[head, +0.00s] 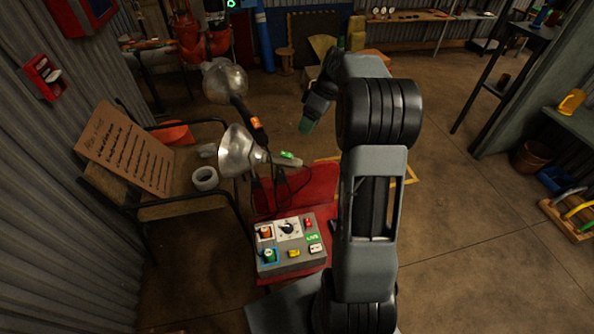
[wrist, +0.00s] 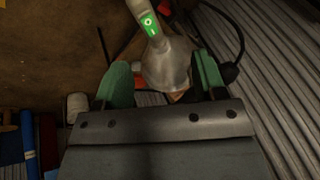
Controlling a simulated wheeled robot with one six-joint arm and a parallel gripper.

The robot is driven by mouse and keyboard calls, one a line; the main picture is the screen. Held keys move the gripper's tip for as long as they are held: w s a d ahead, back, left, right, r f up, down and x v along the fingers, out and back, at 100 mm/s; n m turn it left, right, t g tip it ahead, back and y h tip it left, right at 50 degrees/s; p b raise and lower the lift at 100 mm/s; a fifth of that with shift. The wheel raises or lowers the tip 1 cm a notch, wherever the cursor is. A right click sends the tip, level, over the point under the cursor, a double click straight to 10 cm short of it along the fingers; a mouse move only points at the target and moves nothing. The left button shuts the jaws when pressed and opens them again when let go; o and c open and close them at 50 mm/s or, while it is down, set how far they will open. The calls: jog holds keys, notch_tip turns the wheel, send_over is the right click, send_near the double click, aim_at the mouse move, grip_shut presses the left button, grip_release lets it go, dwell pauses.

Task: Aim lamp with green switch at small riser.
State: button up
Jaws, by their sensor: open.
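The lamp with the green switch (head: 239,152) has a silvery bell shade and a pale handle with a green switch (head: 287,155). It stands over the red stand in the head view, its shade facing left. In the wrist view its green switch (wrist: 150,24) and its shade (wrist: 167,68) appear beyond and between my fingers. My gripper (head: 307,126) is open, with green fingertips, above and to the right of this lamp in the head view. No grip on it shows. Red riser-like fittings (head: 189,40) stand at the back left; I cannot tell which is the small riser.
A second lamp (head: 226,82) with an orange switch stands just behind. A grey control box (head: 291,258) sits on the red stand (head: 312,184). A chair with a cardboard sign (head: 124,150) and a tape roll (head: 204,179) is left.

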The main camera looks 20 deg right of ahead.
jog(key=n+y+b, duration=0.1)
jog(key=b, duration=0.1)
send_near(297, 159)
jog(key=b+x, duration=0.2)
jog(key=x, duration=0.8)
jog(key=shift+a+f, duration=0.1)
jog(key=shift+f, duration=0.2)
grip_shut()
